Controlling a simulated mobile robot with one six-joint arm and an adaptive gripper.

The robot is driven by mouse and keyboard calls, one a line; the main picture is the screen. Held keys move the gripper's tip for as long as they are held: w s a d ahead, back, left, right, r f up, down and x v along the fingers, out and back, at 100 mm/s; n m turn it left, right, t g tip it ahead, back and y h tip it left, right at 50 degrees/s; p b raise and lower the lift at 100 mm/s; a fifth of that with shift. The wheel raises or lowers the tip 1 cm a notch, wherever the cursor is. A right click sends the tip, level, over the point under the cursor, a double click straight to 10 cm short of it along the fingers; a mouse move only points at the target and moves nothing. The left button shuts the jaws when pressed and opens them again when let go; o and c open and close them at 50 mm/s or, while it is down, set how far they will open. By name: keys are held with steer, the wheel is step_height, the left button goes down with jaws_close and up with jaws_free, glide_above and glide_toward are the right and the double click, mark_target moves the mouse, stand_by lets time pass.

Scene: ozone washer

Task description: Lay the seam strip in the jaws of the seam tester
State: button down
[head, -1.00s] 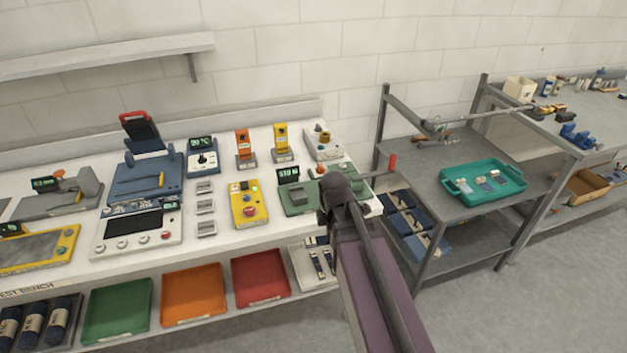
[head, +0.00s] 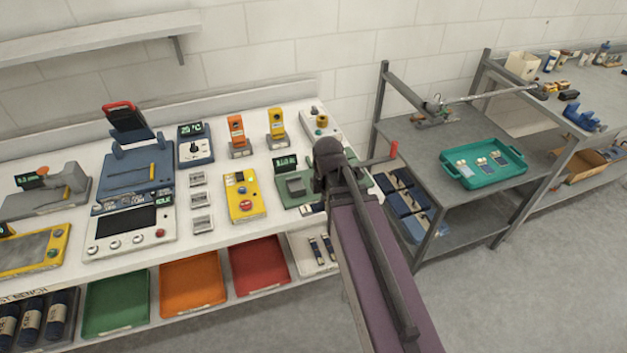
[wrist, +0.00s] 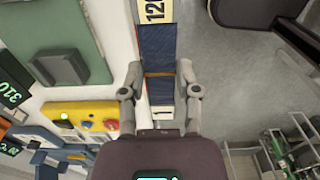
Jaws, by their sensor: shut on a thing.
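The seam strip (wrist: 158,45) is dark blue with a brown band across it and a white label marked with black digits at its far end. My gripper (wrist: 160,82) is shut on it, one finger at each side, in the wrist view. The green device (head: 293,199) with a lit display and a grey block appears to be the seam tester; its green plate (wrist: 88,22) also shows at left in the wrist view, apart from the strip. In the head view my arm hides the gripper, most of the strip and the device's right part.
A yellow device (head: 244,198) stands left of the green one. Orange (head: 237,134) and yellow (head: 277,128) upright devices stand behind. A red bin (head: 258,268) sits below the bench. A teal tray (head: 485,178) is on the grey table at right, with open floor in front.

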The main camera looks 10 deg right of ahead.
steer(key=shift+w, duration=0.15)
steer(key=w, duration=0.4)
steer(key=w+f+b, duration=0.1)
steer(key=w, duration=0.9)
steer(key=shift+w+d+f, duration=0.2)
steer(key=shift+d, duration=0.1)
steer(key=shift+a, duration=0.1)
steer(key=shift+w, duration=0.65)
steer(key=shift+f+b, duration=1.85)
steer(key=shift+b, duration=0.15)
steer(key=shift+f, duration=0.15)
steer(key=shift+c, duration=1.7)
jaws_free()
